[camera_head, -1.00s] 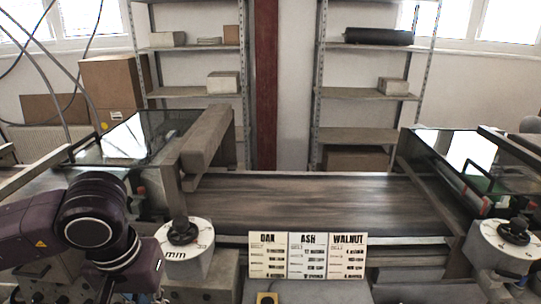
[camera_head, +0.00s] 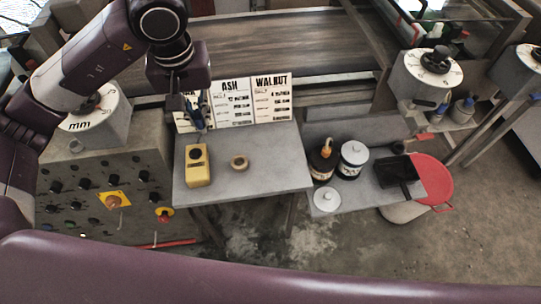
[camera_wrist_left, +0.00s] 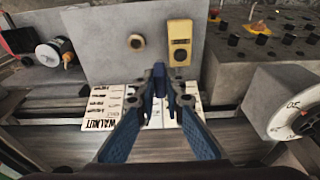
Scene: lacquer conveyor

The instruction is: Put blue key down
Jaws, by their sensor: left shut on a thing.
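My left gripper (camera_head: 199,118) hangs over the back left of the small grey table (camera_head: 265,181), in front of the cards. In the left wrist view its two blue fingers (camera_wrist_left: 159,91) converge on a small dark blue piece, taken as the blue key (camera_wrist_left: 159,78). The key's outline is hard to make out between the fingertips. It appears held above the table, apart from the things on it. My right gripper is not in view.
A yellow box (camera_head: 198,172) and a small tan ring (camera_head: 239,162) stand on the table; its front right is bare. OAK, ASH and WALNUT cards (camera_head: 233,103) stand behind. Jars (camera_head: 352,160) and a black tray (camera_head: 398,172) occupy the right shelf. A control panel (camera_head: 98,190) is left.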

